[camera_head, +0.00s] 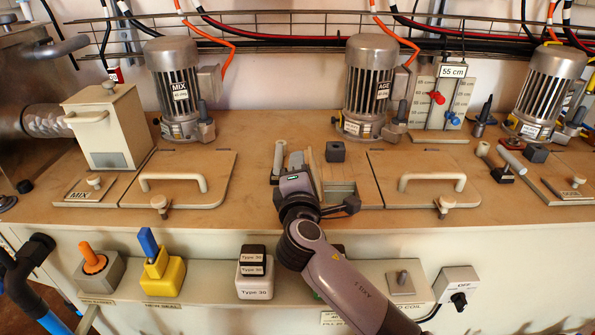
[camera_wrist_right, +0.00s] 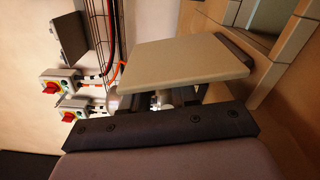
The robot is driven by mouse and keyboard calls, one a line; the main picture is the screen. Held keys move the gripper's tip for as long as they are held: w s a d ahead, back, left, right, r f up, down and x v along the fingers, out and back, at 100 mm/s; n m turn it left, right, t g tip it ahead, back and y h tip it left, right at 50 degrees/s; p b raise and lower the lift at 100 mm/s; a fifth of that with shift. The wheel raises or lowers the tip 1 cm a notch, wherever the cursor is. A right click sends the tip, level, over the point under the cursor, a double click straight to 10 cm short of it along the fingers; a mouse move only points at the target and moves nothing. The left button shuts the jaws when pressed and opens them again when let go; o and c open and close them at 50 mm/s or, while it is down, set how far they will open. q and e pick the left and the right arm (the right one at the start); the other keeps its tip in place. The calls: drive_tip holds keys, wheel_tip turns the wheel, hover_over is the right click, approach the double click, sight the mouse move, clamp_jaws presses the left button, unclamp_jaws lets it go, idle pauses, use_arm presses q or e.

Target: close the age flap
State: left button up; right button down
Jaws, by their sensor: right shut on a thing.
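The age flap appears to be the flat beige plate (camera_wrist_right: 175,62) filling the middle of the right wrist view. It is raised and tilted over the jaws, off the bench top. My right gripper (camera_head: 296,172) is over the bench in front of the AGE motor (camera_head: 371,80), at the left side of a small square opening (camera_head: 337,172). In the right wrist view the gripper (camera_wrist_right: 165,100) is shut on the flap, seemingly by its pale knob just under the plate; the plate hides most of the grip. My left gripper is not in view.
A lid with a bow handle (camera_head: 432,178) lies right of the opening, another (camera_head: 173,182) to the left. A small dark block (camera_head: 335,151) stands behind the opening. The MIX hopper box (camera_head: 105,125) is farther left.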

sight(316, 172)
drive_tip(key=d+m, duration=0.1)
drive_tip(key=m, duration=0.1)
drive_tip(key=d+r+m+b, duration=0.1)
drive_tip(key=m, duration=0.1)
drive_tip(key=shift+d, duration=0.15)
drive_tip(key=shift+d+r+m+b, duration=0.15)
drive_tip(key=shift+d+m+b, duration=0.25)
drive_tip(key=shift+m, duration=0.6)
drive_tip(key=shift+d, duration=0.1)
